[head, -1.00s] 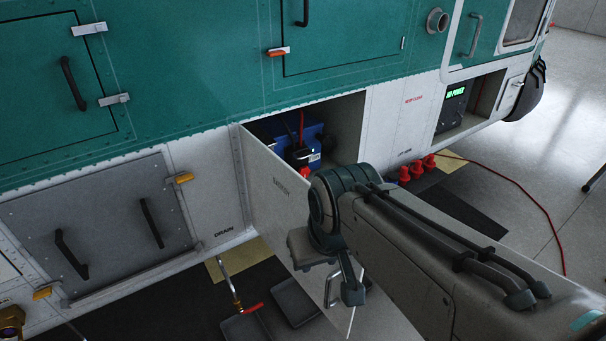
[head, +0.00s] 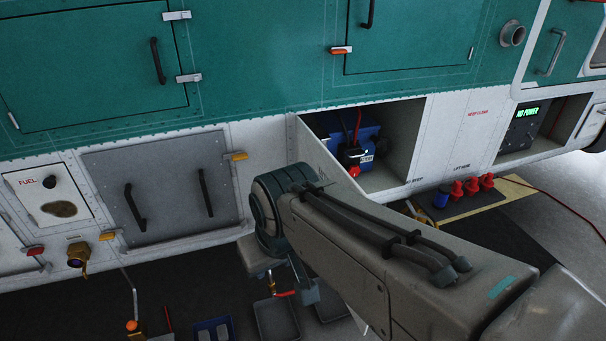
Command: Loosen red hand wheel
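A small red part (head: 354,172), which looks like the red hand wheel, shows low on the front of a black connector (head: 353,156). The connector sits against a blue battery unit (head: 372,138) in the open compartment in the white lower hull. The red part is small and its rim shape is hard to make out. My arm reaches in from the lower right, and its joint stands in front and to the lower left of the compartment. No gripper fingers can be made out, and nothing visible of my arm touches the red part.
Red caps (head: 472,187) and a blue one (head: 441,196) stand on the floor at the right. A grey hatch (head: 165,190), a fuel panel (head: 52,202) and floor trays (head: 275,320) lie left and below.

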